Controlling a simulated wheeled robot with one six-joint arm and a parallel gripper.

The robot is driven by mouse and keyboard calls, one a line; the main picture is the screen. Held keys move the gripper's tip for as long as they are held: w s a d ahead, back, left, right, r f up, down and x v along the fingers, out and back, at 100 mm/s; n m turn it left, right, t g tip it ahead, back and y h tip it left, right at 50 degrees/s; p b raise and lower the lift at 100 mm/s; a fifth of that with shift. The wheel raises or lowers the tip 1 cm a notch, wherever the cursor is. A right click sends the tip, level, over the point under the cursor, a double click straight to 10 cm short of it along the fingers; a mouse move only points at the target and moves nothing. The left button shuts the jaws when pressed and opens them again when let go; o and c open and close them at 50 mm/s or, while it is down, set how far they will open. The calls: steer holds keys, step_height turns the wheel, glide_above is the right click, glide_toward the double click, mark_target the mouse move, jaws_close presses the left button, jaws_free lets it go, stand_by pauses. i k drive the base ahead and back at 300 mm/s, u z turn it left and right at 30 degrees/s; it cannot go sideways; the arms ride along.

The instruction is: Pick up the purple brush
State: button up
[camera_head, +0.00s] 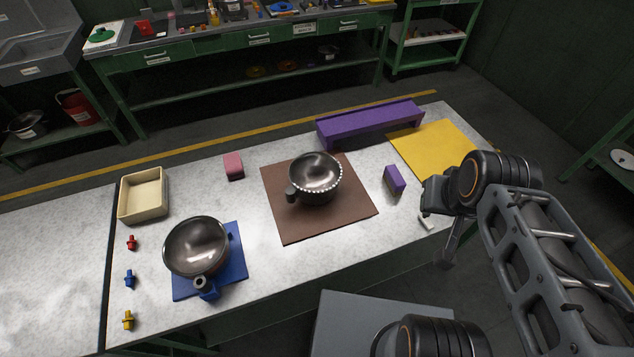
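A small purple block (395,179), which may be the purple brush, lies on the light grey tabletop between the brown mat and the yellow mat. No bristles can be made out on it. My gripper (443,243) hangs at the right, in front of and to the right of this block, apart from it. The gripper is seen from the side and partly hidden by its own wrist, so its opening does not show clearly. Nothing can be seen held in it.
A long purple raised piece (370,122) stands behind the block, by the yellow mat (434,146). A metal pot (315,177) sits on the brown mat (310,226). Another pan (196,247) sits on a blue mat (238,262). A pink block (233,166) and beige tray (143,195) are left.

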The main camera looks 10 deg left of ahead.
mark_target(394, 180)
steer(key=u, duration=1.75)
steer(key=k, duration=0.95)
steer(key=z, duration=0.95)
steer(key=i, duration=1)
steer(key=z, duration=0.05)
